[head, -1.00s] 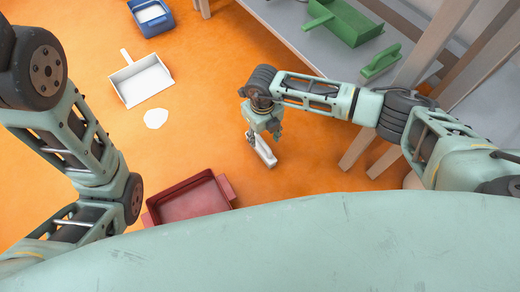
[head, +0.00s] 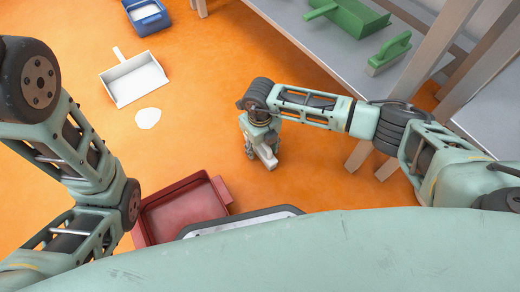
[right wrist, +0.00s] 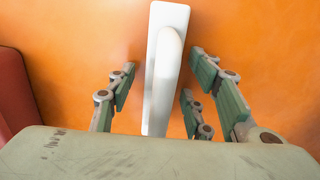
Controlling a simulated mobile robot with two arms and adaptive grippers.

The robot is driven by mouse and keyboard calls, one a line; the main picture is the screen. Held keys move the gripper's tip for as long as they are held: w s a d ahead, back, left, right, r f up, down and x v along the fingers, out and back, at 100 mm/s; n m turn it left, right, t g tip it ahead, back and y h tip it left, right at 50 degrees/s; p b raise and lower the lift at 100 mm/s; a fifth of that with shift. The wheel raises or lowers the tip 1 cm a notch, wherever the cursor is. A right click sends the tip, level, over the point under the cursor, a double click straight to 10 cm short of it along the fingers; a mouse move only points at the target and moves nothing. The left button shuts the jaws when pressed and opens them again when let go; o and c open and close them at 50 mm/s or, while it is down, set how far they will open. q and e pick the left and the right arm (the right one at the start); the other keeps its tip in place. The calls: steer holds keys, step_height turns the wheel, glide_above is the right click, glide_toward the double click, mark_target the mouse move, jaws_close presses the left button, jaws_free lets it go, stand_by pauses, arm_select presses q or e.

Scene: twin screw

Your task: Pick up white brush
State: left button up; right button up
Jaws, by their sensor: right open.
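The white brush (head: 266,158) lies on the orange floor, partly hidden behind my right gripper in the head view. In the right wrist view the white brush (right wrist: 165,70) runs lengthwise between the open fingers, with its far end beyond them. My right gripper (head: 254,152) is open around the brush; in the right wrist view its fingers (right wrist: 158,92) stand on both sides of it with gaps. My left arm shows at the left of the head view, but its gripper is out of view.
A red tray (head: 224,190) lies on the floor to the left of the brush. A white dustpan (head: 133,82), a white patch (head: 148,118) and a blue container (head: 148,17) are farther back. A grey shelf (head: 325,47) holds a green dustpan (head: 350,16) and green brush (head: 389,54).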

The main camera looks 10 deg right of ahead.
steer(key=shift+r, duration=0.1)
steer(key=shift+c, duration=0.5)
jaws_close()
steer(key=shift+r, duration=0.1)
